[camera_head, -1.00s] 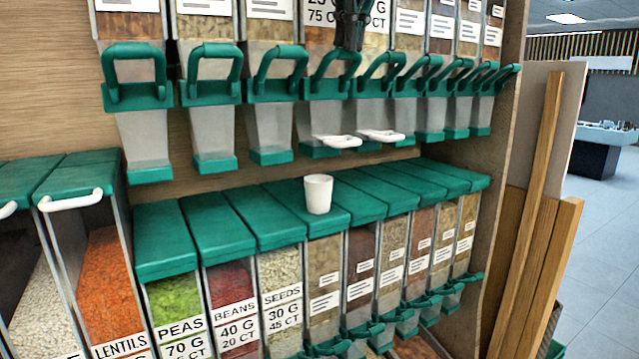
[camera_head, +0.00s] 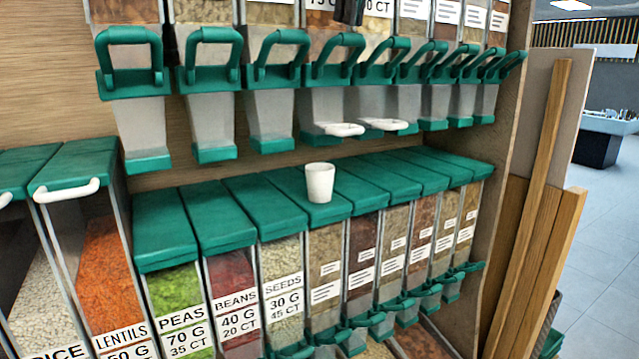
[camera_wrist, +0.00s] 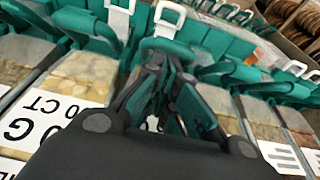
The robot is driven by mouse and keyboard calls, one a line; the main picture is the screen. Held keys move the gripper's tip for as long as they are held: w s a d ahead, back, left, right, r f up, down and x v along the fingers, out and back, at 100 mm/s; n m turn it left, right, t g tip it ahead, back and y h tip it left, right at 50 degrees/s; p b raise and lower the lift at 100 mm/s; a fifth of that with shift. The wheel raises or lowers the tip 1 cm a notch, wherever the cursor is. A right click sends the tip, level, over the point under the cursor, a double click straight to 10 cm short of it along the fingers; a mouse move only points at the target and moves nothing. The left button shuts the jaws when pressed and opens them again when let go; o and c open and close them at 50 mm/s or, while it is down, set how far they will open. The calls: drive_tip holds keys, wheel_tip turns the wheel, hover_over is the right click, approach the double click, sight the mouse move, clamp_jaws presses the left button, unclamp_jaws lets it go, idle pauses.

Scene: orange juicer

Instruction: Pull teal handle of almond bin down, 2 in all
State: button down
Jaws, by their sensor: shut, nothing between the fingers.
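The upper row of clear bins has teal handles on teal dispenser fronts. Two handles near the middle, a left one (camera_head: 334,42) and a right one (camera_head: 384,43), stand upright below my gripper (camera_head: 349,12). Only the dark lower end of my gripper shows at the top edge. In the wrist view my gripper (camera_wrist: 163,75) is shut and empty, close to teal handles on either side. No almond label is readable; the upper labels are cut off or too small, so I cannot tell which bin is almond.
A white cup (camera_head: 319,183) stands on a teal lid of the lower row. Two white handle-like pieces (camera_head: 340,129) (camera_head: 385,124) stick out under the middle dispensers. Wooden boards (camera_head: 545,200) lean at the shelf's right side. Open floor lies farther right.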

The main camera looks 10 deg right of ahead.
sight(347, 37)
drive_tip(key=shift+s+f, duration=0.15)
drive_tip(key=shift+f, duration=0.15)
drive_tip(key=shift+s+f+b, duration=0.15)
drive_tip(key=shift+f+b, duration=0.75)
drive_tip(key=shift+f, duration=0.5)
drive_tip(key=shift+w+a+f+b, duration=0.15)
drive_tip(key=shift+w+f+b, duration=0.2)
drive_tip(key=shift+f, duration=0.2)
drive_tip(key=shift+s+f+b, duration=0.25)
drive_tip(key=shift+f+b, duration=0.45)
drive_tip(key=shift+f, duration=0.5)
